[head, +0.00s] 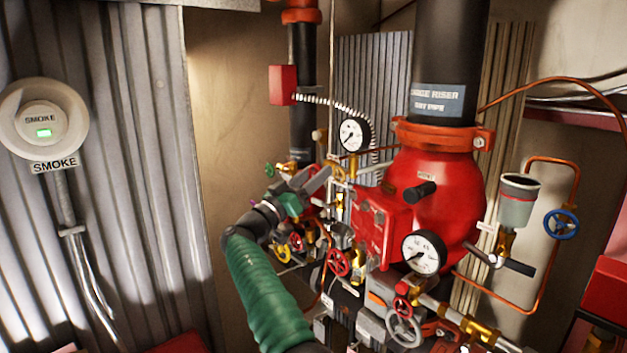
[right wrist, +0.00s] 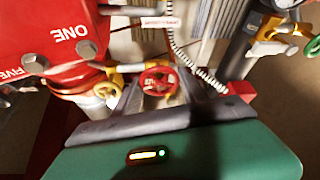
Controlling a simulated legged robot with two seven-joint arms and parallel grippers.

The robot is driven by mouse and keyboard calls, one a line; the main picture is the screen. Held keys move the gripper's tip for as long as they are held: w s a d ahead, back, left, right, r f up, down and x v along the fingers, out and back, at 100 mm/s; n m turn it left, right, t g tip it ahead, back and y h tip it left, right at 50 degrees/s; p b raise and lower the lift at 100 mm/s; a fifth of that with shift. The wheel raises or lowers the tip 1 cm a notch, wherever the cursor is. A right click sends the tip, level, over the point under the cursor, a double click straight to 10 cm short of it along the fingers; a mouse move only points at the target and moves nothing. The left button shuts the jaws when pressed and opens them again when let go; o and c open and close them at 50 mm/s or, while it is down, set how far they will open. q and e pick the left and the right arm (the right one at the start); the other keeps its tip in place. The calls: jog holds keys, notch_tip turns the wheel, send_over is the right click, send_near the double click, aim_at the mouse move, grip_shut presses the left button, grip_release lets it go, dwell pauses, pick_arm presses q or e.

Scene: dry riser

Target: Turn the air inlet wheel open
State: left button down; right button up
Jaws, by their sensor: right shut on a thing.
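My right gripper (head: 318,178) reaches in on its green-sleeved arm to the valve cluster left of the big red riser valve. In the right wrist view its two grey fingers (right wrist: 160,92) stand on either side of a small red wheel (right wrist: 158,78) and are shut on it. In the head view the gripper and the crowded pipes hide this wheel. No readable label in view tells which wheel is the air inlet. My left gripper is not in view.
The red valve body (head: 432,200) and a gauge (head: 424,252) stand right of my arm. Other handwheels are close by: red (head: 338,262), yellow (head: 283,252), grey (head: 404,328) and blue (head: 561,224). A smoke detector (head: 43,118) is on the left wall.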

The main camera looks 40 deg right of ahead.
jog(key=n+b, duration=0.1)
jog(key=b, duration=0.1)
jog(key=f+n+t+b, duration=0.1)
jog(key=b, duration=0.1)
jog(key=shift+n+t, duration=0.3)
jog(key=shift+r+n+y+b, duration=0.1)
jog(key=shift+n+y+b, duration=0.3)
jog(key=shift+n, duration=0.1)
jog(key=shift+r+n+t+b, duration=0.15)
jog(key=shift+n+t+b, duration=0.4)
jog(key=shift+n, duration=0.45)
jog(key=shift+w+n+t+y+b, duration=0.1)
jog(key=shift+n+t+y+b, duration=0.45)
jog(key=shift+n, duration=1.05)
jog(key=shift+n+y, duration=0.25)
jog(key=shift+n, duration=0.05)
jog(key=o, duration=1.4)
jog(key=shift+w+d, duration=0.1)
jog(key=shift+c, duration=0.2)
jog(key=shift+w, duration=0.1)
